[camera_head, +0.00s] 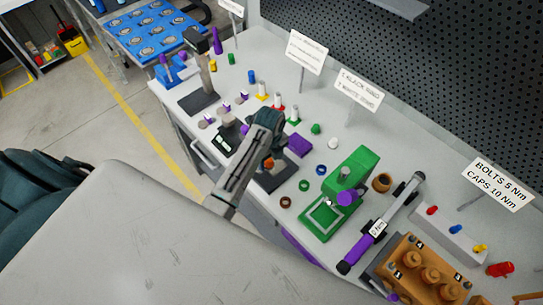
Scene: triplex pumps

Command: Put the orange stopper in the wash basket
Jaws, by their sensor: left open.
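My left gripper (268,158) reaches over the left middle of the long grey bench, pointing down, and its jaws are open. A small orange piece (269,164) shows right at its fingertips, above or on a dark pad (277,181). It may be the orange stopper; I cannot tell whether it lies between the fingers, and my arm partly hides it. I cannot make out a wash basket in this view. My right gripper is not in view.
A green press (347,185) stands right of the gripper, with a torque wrench (386,220) beyond it. An orange pump block (428,272) sits at lower right. Small coloured stoppers and sign cards crowd the bench. A blue tray (178,48) stands at upper left.

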